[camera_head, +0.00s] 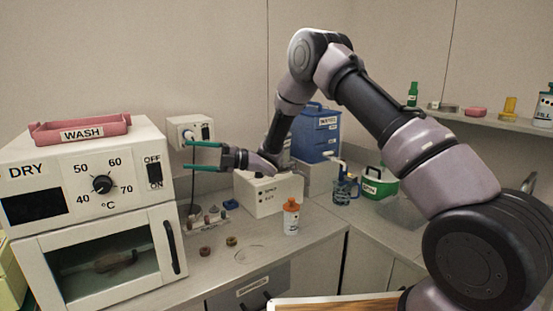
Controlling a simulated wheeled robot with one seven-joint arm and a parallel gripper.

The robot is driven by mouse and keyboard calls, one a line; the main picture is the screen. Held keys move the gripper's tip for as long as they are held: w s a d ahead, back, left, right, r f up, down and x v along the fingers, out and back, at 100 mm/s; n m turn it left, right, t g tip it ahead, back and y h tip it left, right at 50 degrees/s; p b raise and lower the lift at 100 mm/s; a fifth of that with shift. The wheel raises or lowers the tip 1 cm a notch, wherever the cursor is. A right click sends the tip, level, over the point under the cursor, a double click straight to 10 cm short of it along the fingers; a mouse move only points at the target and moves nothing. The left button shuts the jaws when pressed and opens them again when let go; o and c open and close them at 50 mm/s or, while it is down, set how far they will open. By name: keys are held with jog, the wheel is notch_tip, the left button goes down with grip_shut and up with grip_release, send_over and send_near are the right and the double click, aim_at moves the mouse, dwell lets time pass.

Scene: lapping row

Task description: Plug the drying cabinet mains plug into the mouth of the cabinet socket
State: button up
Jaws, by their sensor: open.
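The white cabinet socket box (181,126) is on the back wall, right of the drying cabinet (90,207). A pale rounded piece (189,136) shows at its face and looks like the mains plug; I cannot tell how deep it sits in the mouth. A dark cord (193,185) hangs below, behind my fingers, and curves down to the bench. My gripper (188,155) has green fingers, spread apart and pointing left, just below and in front of the socket box. Nothing clearly shows held between them. The fingers partly hide the space under the box.
A red WASH tray (80,129) lies on the cabinet. A white box (268,194) stands under my wrist, with an orange-capped bottle (291,217) before it. Small pieces lie on the bench (222,268). A blue container (316,135) stands behind my arm.

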jog(key=w+d+f+m+t+h, duration=0.1)
jog(key=w+d+m+t+h, duration=0.2)
jog(key=w+d+m+t, duration=0.2)
jog(key=w+d+f+m+t+h, duration=0.2)
jog(key=w+d+m+t, duration=0.3)
jog(key=d+m, duration=0.4)
jog(key=w+d+f+m+t+h, duration=0.2)
jog(key=w+d+m+t+h, duration=0.2)
jog(key=d+m, duration=0.4)
jog(key=shift+w+d+f+t, duration=0.2)
jog(key=shift+w+d+t, duration=0.4)
jog(key=shift+d+t, duration=0.9)
jog(key=shift+d+r, duration=0.1)
